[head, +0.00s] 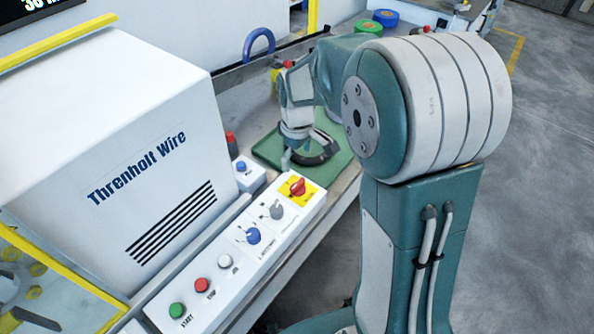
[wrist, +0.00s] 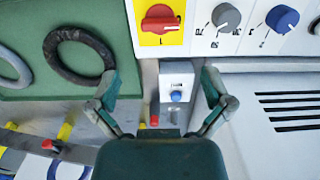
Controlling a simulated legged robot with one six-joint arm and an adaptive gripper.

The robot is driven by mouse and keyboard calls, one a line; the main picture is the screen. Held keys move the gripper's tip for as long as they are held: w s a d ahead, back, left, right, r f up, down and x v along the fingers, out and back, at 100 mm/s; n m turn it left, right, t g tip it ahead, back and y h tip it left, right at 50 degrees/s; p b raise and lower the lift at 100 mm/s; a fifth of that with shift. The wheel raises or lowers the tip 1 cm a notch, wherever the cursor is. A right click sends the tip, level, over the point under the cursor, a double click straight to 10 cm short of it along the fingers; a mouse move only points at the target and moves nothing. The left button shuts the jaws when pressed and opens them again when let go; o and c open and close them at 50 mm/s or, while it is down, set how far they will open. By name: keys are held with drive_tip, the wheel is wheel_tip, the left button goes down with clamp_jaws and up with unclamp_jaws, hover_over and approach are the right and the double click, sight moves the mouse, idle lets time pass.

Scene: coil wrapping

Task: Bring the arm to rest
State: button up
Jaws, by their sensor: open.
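My gripper (wrist: 159,80) is open and empty in the wrist view, with its two fingers well apart. In the head view, my gripper (head: 291,156) hangs over the left part of the green mat (head: 336,132), partly covering a black ring (head: 322,157). The black ring (wrist: 80,56) lies flat on the green mat (wrist: 33,18) in the wrist view, left of the fingers. My arm bends from the large shoulder at the right toward the bench.
A control panel (head: 215,268) with buttons, knobs and a red switch (head: 297,186) runs along the white machine (head: 105,130). A small blue-button box (head: 246,172) stands close by. A grey ring (wrist: 10,68) and a blue arch (head: 258,45) are near. Floor at right is clear.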

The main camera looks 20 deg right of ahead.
drive_tip(key=shift+r, duration=1.05)
